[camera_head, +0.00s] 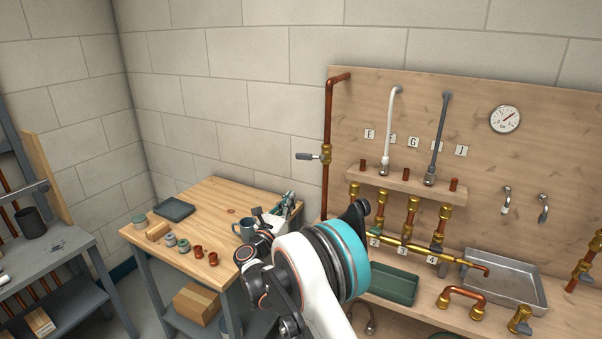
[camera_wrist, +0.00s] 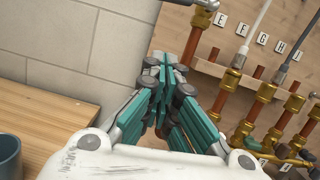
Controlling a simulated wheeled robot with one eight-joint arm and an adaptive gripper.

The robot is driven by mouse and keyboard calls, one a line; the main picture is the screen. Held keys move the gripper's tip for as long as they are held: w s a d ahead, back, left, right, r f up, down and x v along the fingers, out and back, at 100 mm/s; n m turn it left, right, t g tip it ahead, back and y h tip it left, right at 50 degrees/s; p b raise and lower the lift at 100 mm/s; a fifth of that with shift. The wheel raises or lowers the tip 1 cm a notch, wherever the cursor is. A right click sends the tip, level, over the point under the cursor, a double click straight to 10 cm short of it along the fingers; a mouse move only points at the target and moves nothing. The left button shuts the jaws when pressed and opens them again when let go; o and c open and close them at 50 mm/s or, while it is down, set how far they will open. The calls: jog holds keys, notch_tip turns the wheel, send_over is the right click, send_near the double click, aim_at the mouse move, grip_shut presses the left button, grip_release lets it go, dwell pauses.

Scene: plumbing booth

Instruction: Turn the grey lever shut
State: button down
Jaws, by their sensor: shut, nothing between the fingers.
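The grey lever (camera_head: 308,156) sticks out level to the left from a brass valve (camera_head: 326,154). The valve sits on the tall copper pipe (camera_head: 328,110) at the board's left edge. In the wrist view a grey part of the lever (camera_wrist: 207,4) shows at the top edge, and the rest is cut off. My gripper (camera_wrist: 163,62) is shut and empty, with its teal fingers together. It is below the lever, apart from it, beside the lower copper pipe. In the head view my gripper (camera_head: 288,202) is small, partly hidden by my arm.
The wooden table (camera_head: 225,200) with a blue mug (camera_head: 245,229) is on the left. The wooden board (camera_head: 450,120) carries the white spout (camera_head: 390,130), the dark spout (camera_head: 437,140) and several brass-and-copper pipes. A green tray (camera_head: 392,287) lies on the bench. The wall left of the lever is clear.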

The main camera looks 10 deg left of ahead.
aim_at(310, 156)
jog(key=w+d+r+b, duration=0.2)
jog(key=w+r, duration=0.4)
jog(key=w, duration=0.3)
jog(key=shift+w+d+r+n+b, duration=0.2)
jog(key=shift+d+n+b, duration=0.1)
jog(key=shift+b, duration=0.15)
jog(key=shift+w+a+r, duration=0.1)
jog(key=shift+a+r, duration=0.15)
jog(key=shift+r, duration=0.25)
jog(key=shift+w+a+r, duration=0.1)
jog(key=shift+a+r, duration=0.15)
jog(key=shift+r, duration=0.2)
